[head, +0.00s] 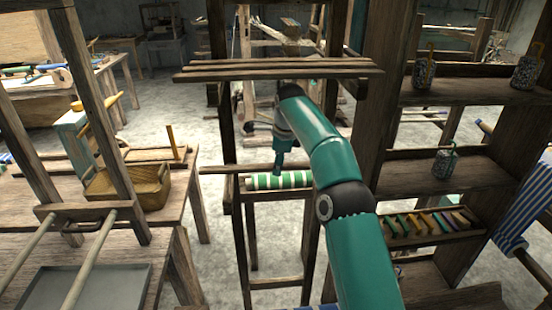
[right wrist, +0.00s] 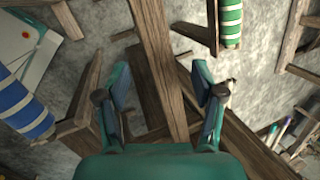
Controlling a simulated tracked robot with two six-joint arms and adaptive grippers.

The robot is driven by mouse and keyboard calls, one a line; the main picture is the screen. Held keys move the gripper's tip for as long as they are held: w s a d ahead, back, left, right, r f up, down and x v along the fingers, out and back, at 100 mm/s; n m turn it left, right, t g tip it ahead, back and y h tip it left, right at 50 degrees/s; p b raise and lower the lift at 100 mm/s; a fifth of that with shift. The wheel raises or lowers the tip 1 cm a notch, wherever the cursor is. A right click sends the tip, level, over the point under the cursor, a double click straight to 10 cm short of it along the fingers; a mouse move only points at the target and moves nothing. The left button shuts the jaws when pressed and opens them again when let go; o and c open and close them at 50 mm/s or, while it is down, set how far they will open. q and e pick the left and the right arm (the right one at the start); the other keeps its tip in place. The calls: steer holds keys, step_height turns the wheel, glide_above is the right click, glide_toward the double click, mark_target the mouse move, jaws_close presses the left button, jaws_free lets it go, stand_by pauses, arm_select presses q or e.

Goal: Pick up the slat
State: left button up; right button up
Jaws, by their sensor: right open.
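My right arm reaches up and away in the head view, and its gripper (head: 279,158) points down just above the green-and-white striped roll. In the right wrist view the right gripper (right wrist: 165,100) is open, with its two teal fingers apart. A long brown wooden piece (right wrist: 158,62) runs between and past the fingers without being clamped; I cannot tell whether it is the slat or a part of the frame. In the head view a thin wooden bar (head: 222,170) lies level beside the striped roll and may be the slat. My left gripper is out of view.
Several wooden bars (head: 240,70) cross above my right arm. The striped roll (head: 262,182) sits on a wooden frame. Shelves (head: 465,95) with jars stand at right. A wicker basket (head: 150,184) and grey tray (head: 90,288) are on the left table. A blue striped roll (right wrist: 22,106) shows in the wrist view.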

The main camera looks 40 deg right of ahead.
steer(key=shift+w+d+f, duration=0.1)
steer(key=shift+w+f, duration=0.25)
steer(key=shift+f, duration=0.3)
jaws_close()
